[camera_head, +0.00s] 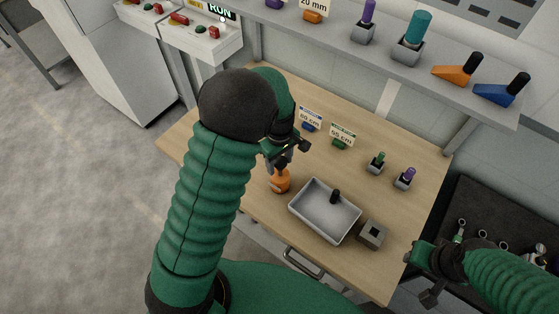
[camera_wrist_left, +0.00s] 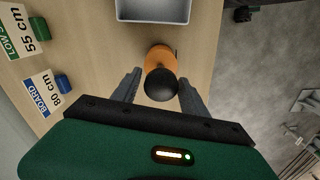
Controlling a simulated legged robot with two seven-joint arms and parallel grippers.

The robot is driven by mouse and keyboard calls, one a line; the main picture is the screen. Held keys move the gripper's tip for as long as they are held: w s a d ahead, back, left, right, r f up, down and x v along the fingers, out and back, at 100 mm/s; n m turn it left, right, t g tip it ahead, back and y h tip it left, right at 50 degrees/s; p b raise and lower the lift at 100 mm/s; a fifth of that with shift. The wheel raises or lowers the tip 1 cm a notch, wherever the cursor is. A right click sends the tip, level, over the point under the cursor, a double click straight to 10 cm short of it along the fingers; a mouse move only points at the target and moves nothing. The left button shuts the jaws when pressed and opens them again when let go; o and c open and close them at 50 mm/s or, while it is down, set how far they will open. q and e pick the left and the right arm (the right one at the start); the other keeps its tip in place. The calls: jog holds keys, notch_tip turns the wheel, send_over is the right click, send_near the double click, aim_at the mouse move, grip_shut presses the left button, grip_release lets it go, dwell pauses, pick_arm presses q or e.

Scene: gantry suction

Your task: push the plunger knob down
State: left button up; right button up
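The plunger is an orange body (camera_head: 280,182) near the front left of the wooden table. In the left wrist view its round black knob (camera_wrist_left: 160,84) tops the orange body (camera_wrist_left: 158,58). My left gripper (camera_head: 284,160) is over the plunger and hides most of the knob in the head view. In the left wrist view its fingers (camera_wrist_left: 160,92) stand apart, one on each side of the knob, with a gap visible on both sides. My right gripper (camera_head: 420,274) is beyond the table's right front edge, fingers apart and empty.
A grey tray (camera_head: 308,222) holding a small black-topped piece sits right of the plunger. A grey block (camera_head: 372,234) with a square hole is beside it. Label cards (camera_head: 343,133) and small green and purple pegs (camera_head: 404,179) stand behind. A shelf (camera_head: 380,62) overhangs the back.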

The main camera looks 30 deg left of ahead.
aim_at(280, 168)
pick_arm(q)
jog(key=shift+s+d+r, duration=0.1)
jog(key=shift+d+r, duration=0.05)
jog(key=shift+d, duration=0.15)
jog(key=c, duration=0.7)
grip_shut()
jog(key=shift+a, duration=0.15)
pick_arm(e)
jog(key=shift+d, duration=0.25)
pick_arm(q)
jog(key=shift+a, duration=0.1)
pick_arm(e)
jog(key=shift+a, duration=0.1)
